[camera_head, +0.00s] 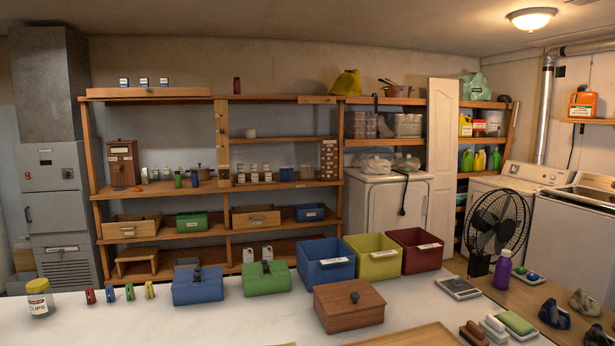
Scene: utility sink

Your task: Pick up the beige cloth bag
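I cannot make out a clear beige cloth bag in the head view. Two pale, whitish bundles, a left one (376,164) and a right one (406,163), sit on top of the white machine below the shelves; they are too small to tell whether either is cloth. A yellow bag (346,83) stands on the top shelf, and a pale green bag (475,88) stands on the shelf at the right. Small greyish-beige items (585,302) lie on the wooden surface at the lower right, their kind unclear. Neither of my grippers shows.
A white table (110,325) fills the front. On it stand a blue bin (325,262), a yellow bin (373,257), a dark red bin (416,250), a lidded wooden box (349,306) and a jar (39,298). A black fan (497,222) stands behind, right. The table's left front is clear.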

